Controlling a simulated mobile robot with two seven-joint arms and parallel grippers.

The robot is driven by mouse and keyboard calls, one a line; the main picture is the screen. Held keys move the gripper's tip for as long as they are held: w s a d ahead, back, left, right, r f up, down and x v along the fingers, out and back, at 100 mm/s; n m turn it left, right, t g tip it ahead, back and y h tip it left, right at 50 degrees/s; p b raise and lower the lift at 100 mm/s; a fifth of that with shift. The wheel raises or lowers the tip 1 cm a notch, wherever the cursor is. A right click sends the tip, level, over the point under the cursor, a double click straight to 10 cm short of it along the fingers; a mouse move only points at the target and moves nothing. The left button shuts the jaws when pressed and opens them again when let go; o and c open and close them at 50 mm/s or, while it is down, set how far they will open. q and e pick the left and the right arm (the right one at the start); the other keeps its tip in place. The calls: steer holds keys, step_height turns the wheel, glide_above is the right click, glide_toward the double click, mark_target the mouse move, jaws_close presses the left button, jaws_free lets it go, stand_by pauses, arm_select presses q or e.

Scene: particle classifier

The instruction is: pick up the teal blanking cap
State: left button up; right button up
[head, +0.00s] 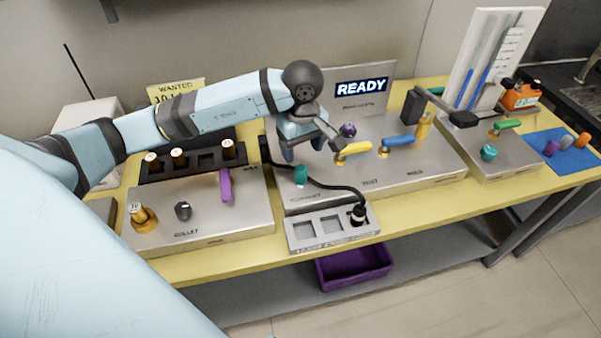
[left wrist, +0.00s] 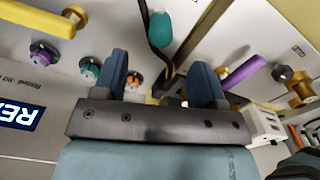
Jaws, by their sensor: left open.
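The teal blanking cap (head: 301,174) stands on the front left of the metal machine top, and it also shows as a rounded teal shape in the left wrist view (left wrist: 158,29). My left gripper (head: 302,149) is just above and behind the cap in the head view. Its two blue fingers are apart, with nothing held between them in the left wrist view (left wrist: 161,68). The cap appears beyond the fingertips there, apart from them. My right gripper is not in view.
A black cable (head: 345,188) curves close beside the cap to a plug in a grey socket tray (head: 303,231). Yellow (head: 352,149) and blue (head: 399,140) handles stand to the right. Another teal knob (head: 489,152) is on the right-hand box. A purple lever (head: 225,186) stands left.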

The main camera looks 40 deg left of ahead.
mark_target(301, 168)
arm_select(q)
step_height(301, 168, down, 7)
steer(key=shift+a+f, duration=0.15)
steer(key=c, duration=1)
